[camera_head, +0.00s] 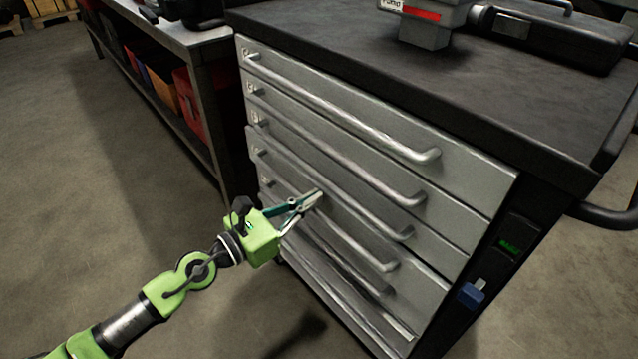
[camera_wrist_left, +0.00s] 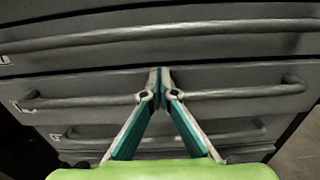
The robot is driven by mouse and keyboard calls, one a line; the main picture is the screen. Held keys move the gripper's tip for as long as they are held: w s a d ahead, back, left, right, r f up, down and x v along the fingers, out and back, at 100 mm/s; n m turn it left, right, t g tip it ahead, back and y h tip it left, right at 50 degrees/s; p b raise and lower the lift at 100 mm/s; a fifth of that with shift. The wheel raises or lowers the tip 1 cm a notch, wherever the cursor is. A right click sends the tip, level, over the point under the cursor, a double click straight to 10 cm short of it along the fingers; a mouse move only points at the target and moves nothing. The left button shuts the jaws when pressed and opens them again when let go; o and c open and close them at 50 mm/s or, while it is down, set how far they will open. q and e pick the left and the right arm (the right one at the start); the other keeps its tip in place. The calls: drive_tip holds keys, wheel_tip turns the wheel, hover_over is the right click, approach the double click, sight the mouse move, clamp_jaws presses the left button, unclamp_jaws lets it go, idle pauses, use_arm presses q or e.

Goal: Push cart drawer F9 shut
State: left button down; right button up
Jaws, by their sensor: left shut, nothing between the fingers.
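The grey cart (camera_head: 360,140) has a stack of drawers with long bar handles. The label F9 is not readable, so I cannot tell for sure which drawer it is. A lower drawer (camera_head: 425,272) seems to stand slightly proud of those above; how far is unclear. My left gripper (camera_head: 318,197) is shut and empty, its fingertips together at the lower drawer fronts. In the left wrist view, the fingertips (camera_wrist_left: 159,90) are at the middle of a bar handle (camera_wrist_left: 240,91); I cannot tell whether they touch it. My right gripper is not in view.
A black case (camera_head: 560,40) and a grey device with a red stripe (camera_head: 425,25) sit on the dark cart top (camera_head: 330,30). A workbench with red bins (camera_head: 195,100) stands at the left. The floor (camera_head: 90,200) in front is clear.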

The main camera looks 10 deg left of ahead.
use_arm(q)
drive_tip(key=shift+w+d, duration=0.2)
drive_tip(key=shift+w, duration=0.05)
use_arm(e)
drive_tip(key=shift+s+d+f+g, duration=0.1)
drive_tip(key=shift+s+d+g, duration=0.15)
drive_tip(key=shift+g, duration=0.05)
use_arm(q)
drive_tip(key=shift+p+x, duration=0.55)
drive_tip(key=shift+x, duration=0.35)
drive_tip(key=shift+r, duration=0.15)
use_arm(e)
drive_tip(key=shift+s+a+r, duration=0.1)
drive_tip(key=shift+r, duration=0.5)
use_arm(q)
drive_tip(key=shift+w, duration=0.1)
